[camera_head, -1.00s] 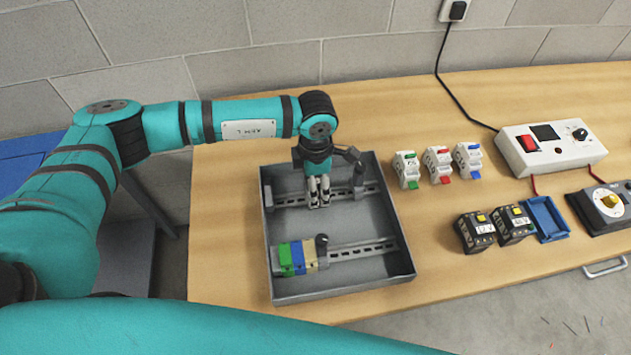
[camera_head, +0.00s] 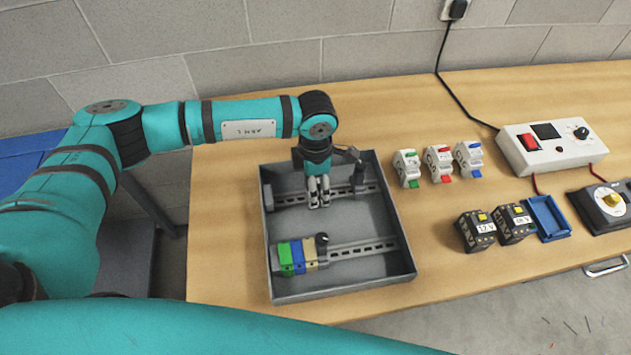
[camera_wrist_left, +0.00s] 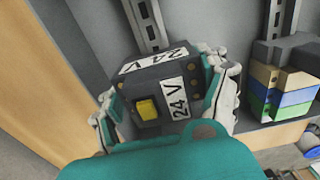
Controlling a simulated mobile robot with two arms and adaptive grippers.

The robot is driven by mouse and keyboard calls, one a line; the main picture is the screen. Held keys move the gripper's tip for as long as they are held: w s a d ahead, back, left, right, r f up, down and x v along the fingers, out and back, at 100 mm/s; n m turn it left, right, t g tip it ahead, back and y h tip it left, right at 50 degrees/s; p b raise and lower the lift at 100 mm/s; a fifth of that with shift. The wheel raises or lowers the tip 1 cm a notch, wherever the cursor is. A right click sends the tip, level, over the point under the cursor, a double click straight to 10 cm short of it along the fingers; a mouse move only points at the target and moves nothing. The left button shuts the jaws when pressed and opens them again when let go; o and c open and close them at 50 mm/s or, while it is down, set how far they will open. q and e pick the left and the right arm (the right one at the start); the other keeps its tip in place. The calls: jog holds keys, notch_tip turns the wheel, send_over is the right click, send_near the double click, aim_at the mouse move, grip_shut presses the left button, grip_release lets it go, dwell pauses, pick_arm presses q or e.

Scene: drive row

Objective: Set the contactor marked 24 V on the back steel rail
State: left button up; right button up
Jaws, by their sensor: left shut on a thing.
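The 24 V contactor (camera_wrist_left: 160,88), a dark block with a yellow button and white labels, is between the fingers of my left gripper (camera_head: 318,192). The gripper is shut on it; in the left wrist view the fingers (camera_wrist_left: 168,108) press its two sides. In the head view the gripper hides it. The back steel rail (camera_head: 372,189) crosses the grey tray (camera_head: 342,296), and the gripper is over its middle. In the wrist view the slotted rail (camera_wrist_left: 149,24) runs up to the contactor. I cannot tell whether it is seated. My right gripper is out of view.
The front rail (camera_head: 365,247) carries green, blue and beige terminals (camera_head: 291,257). A dark upright piece (camera_head: 358,176) stands on the back rail right of the gripper. Two other contactors (camera_head: 476,231), breakers (camera_head: 438,162), a blue holder (camera_head: 547,217) and a white power box (camera_head: 553,148) lie right of the tray.

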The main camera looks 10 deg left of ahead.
pick_arm(q)
jog(key=shift+f, duration=0.15)
jog(key=o, duration=1.5)
jog(key=shift+c, duration=0.2)
jog(key=shift+o, duration=0.2)
notch_tip(320, 180, up, 12)
